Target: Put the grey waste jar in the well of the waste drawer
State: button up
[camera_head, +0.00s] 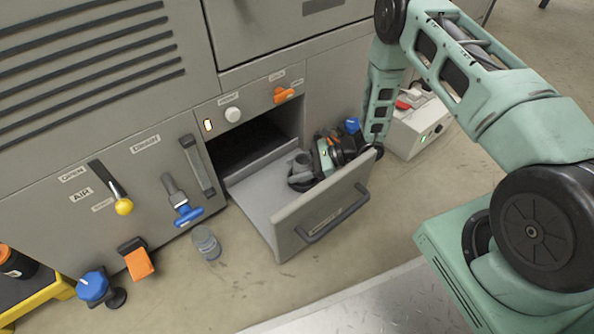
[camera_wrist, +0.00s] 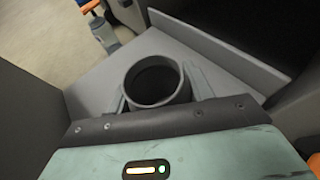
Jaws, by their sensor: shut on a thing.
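The grey waste jar (camera_head: 299,159) is an open-topped cup over the floor of the pulled-out waste drawer (camera_head: 250,196). My gripper (camera_head: 308,163) reaches into the drawer from the right and is shut on the jar. In the wrist view the jar (camera_wrist: 131,89) stands between the two fingers of my gripper (camera_wrist: 158,86), its dark mouth facing the camera. A dark ring (camera_head: 296,186), perhaps the well's rim, shows just below the jar in the head view. I cannot tell whether the jar's base is inside it or above it.
The drawer's front panel (camera_head: 322,214) with its handle stands on the near side. A grey bottle-like container (camera_head: 206,242) is on the floor left of the drawer. A blue-handled valve (camera_head: 186,212) and a yellow-knobbed lever (camera_head: 123,206) jut from the machine. A pale box (camera_head: 418,124) stands behind my arm.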

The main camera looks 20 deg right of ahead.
jog(key=shift+f, duration=0.1)
jog(key=o, duration=1)
